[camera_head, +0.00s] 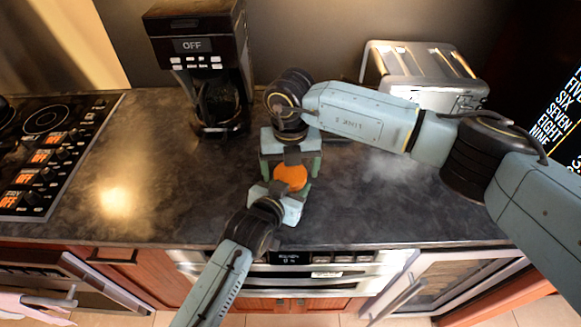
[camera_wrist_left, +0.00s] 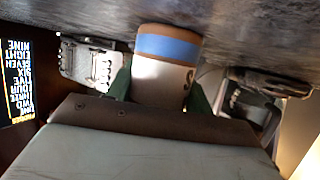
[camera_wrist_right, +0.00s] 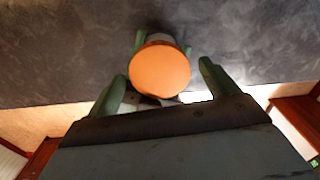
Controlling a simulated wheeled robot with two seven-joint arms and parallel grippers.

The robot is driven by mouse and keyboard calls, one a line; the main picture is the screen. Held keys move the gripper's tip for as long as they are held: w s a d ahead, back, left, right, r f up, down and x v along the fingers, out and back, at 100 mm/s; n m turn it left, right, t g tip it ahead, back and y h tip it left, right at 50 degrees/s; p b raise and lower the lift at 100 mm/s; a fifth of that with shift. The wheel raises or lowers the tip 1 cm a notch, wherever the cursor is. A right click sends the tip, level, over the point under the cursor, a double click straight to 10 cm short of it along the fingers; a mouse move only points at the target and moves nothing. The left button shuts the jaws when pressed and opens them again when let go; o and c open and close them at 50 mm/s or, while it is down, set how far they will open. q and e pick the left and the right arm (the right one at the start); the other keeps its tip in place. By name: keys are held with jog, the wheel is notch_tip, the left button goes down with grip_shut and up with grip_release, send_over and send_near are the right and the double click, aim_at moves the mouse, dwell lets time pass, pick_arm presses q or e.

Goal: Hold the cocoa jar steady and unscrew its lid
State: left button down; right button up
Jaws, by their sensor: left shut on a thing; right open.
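The cocoa jar's orange lid (camera_head: 290,177) faces up in the head view, near the counter's front edge. The jar is white with a blue band in the left wrist view (camera_wrist_left: 165,68). It appears upright at the counter surface. My left gripper (camera_head: 285,191) comes from the front and is shut on the jar body, a green finger on each side. My right gripper (camera_head: 291,165) is over the jar from behind. In the right wrist view the right gripper (camera_wrist_right: 162,70) is open, with its fingers apart on either side of the round lid (camera_wrist_right: 160,72) and gaps between.
A coffee maker (camera_head: 204,65) stands at the back left and a silver toaster (camera_head: 422,72) at the back right. A stovetop (camera_head: 45,135) lies at the far left. The dark counter (camera_head: 150,170) is clear left of the jar and to its right.

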notch_tip(320, 180, up, 4)
jog(key=shift+r, duration=0.2)
jog(key=shift+c, duration=0.4)
notch_tip(320, 180, up, 3)
jog(key=m, duration=0.5)
jog(key=shift+r, duration=0.1)
jog(key=shift+m, duration=0.4)
notch_tip(320, 180, down, 8)
jog(key=shift+r, duration=0.1)
jog(key=c, duration=1)
jog(key=n, duration=0.7)
jog(key=o, duration=1.1)
